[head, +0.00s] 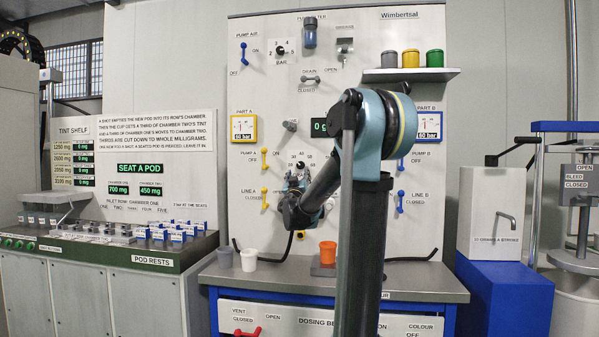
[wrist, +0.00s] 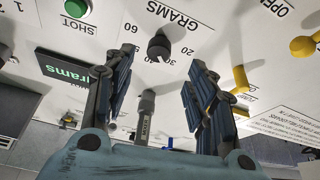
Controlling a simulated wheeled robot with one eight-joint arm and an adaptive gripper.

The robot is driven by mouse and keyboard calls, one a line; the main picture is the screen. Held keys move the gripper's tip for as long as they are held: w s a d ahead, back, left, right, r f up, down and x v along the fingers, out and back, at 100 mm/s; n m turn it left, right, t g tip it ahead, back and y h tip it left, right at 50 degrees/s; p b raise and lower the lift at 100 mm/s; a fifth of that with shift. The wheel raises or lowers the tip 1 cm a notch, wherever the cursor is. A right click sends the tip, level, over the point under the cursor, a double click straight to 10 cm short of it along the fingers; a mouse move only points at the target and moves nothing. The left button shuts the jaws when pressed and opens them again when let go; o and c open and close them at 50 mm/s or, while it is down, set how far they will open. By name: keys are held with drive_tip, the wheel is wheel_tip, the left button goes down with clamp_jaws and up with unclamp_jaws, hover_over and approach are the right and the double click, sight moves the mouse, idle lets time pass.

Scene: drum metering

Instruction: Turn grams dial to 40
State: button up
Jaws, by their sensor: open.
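The grams dial (wrist: 158,47) is a small black round knob on the white panel, under the word GRAMS in the wrist view. Numbers such as 60, 30 and 20 stand around it; I cannot tell surely which one its pointer faces. In the head view the dial (head: 300,165) shows just above my gripper (head: 297,184), with numbers arched over it. In the wrist view my gripper (wrist: 162,60) is open and empty. Its two blue-padded fingers point at the panel on either side of the dial, apparently short of it.
A yellow lever (wrist: 240,78) stands close beside the right finger in the wrist view. A green SHOT button (wrist: 76,8) and a dark grams display (wrist: 70,70) lie to the left. Cups (head: 327,252) stand on the bench below.

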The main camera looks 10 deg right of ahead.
sight(300, 167)
drive_tip(key=x, duration=0.8)
drive_tip(key=shift+w+d+r, duration=0.1)
drive_tip(key=shift+w+r, duration=0.05)
drive_tip(key=shift+w, duration=0.2)
drive_tip(key=c, duration=1.1)
